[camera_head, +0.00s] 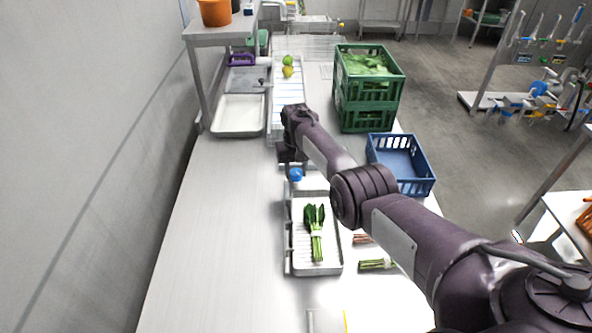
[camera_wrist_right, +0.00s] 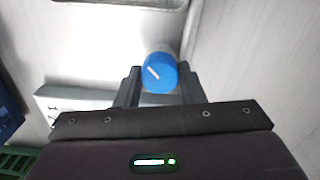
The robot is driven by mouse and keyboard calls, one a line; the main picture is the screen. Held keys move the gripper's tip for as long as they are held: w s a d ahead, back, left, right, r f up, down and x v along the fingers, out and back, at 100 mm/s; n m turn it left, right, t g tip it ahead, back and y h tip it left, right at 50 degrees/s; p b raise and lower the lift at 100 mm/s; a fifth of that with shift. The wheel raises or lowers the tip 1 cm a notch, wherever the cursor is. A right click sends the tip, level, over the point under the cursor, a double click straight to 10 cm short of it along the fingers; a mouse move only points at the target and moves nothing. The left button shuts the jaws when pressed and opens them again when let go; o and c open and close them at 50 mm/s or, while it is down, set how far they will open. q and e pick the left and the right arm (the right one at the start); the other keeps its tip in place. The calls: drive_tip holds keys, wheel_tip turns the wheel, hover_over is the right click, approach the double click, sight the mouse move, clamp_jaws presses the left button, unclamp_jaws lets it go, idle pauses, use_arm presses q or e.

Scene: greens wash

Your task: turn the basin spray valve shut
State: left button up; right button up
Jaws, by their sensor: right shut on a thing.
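The spray valve has a round blue knob (camera_head: 296,174) at the far end of the metal basin (camera_head: 288,235). In the right wrist view the blue knob (camera_wrist_right: 159,73) shows a white slanted mark on its face. My right gripper (camera_head: 291,158) reaches down to it, with a finger on either side, shut on the knob. The gripper's fingers also show in the right wrist view (camera_wrist_right: 158,92). The head view hides part of the valve behind my gripper. My left gripper is not in view.
A bunch of greens (camera_head: 316,222) lies on a rack in the basin. A white tray (camera_head: 222,131) sits farther back on the left. The counter's left front is clear.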

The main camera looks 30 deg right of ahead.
sight(296, 172)
drive_tip(key=shift+r, duration=0.1)
drive_tip(key=o, duration=1)
wheel_tip(296, 172, up, 8)
drive_tip(key=shift+f+p, duration=0.15)
drive_tip(key=shift+p, duration=0.15)
